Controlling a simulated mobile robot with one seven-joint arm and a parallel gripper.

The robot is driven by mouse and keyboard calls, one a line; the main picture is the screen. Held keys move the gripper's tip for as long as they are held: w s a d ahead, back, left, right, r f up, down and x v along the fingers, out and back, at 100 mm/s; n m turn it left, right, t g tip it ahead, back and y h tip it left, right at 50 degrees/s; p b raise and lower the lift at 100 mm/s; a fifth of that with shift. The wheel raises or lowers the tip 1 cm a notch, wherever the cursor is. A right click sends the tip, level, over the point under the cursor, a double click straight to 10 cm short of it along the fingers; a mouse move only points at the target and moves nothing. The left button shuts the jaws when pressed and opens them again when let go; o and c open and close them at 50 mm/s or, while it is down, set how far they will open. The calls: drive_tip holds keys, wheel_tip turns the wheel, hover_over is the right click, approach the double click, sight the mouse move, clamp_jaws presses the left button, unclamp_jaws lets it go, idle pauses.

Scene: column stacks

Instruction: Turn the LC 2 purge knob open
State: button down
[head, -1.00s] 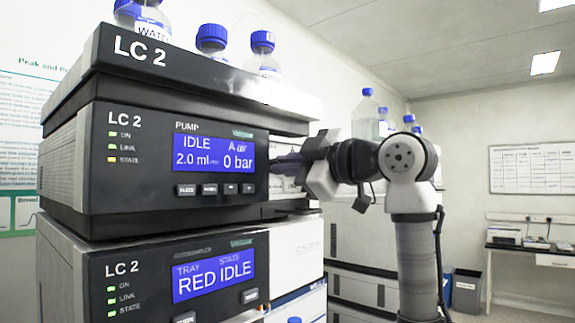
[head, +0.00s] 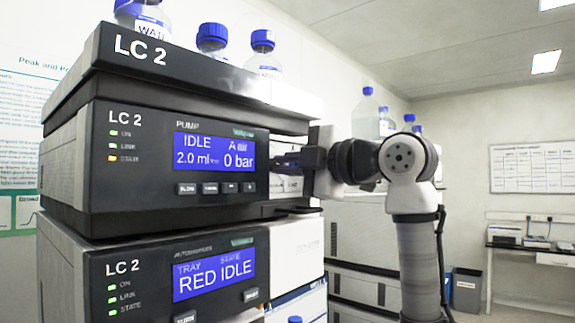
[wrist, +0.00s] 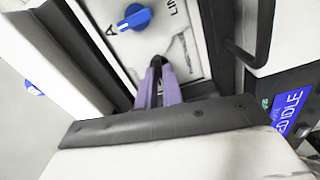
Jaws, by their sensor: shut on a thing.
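The LC 2 pump module (head: 180,160) shows a blue display reading IDLE, A air, 2.0 ml and 0 bar. My gripper (head: 277,162) reaches in from the right at the pump's side panel. In the wrist view its purple fingers (wrist: 158,66) are close together at the pale panel (wrist: 178,25), shut on a small dark thing, seemingly the purge knob. The knob is mostly hidden by the fingers, so its pointer setting cannot be read. A blue selector knob (wrist: 134,17) beside the letter A and partly visible lettering sits apart from the fingers.
The LC 2 autosampler (head: 180,275) stands below the pump, its display reading RED IDLE. Bottles with blue caps (head: 262,50) stand on top of the stack. A dark bar handle (wrist: 255,45) lies right of the panel in the wrist view.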

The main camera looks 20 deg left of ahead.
drive_tip(key=c, duration=1.5)
unclamp_jaws()
drive_tip(key=shift+c, duration=0.2)
drive_tip(key=b+v, duration=0.4)
drive_tip(key=v, duration=1)
drive_tip(key=shift+a, duration=0.1)
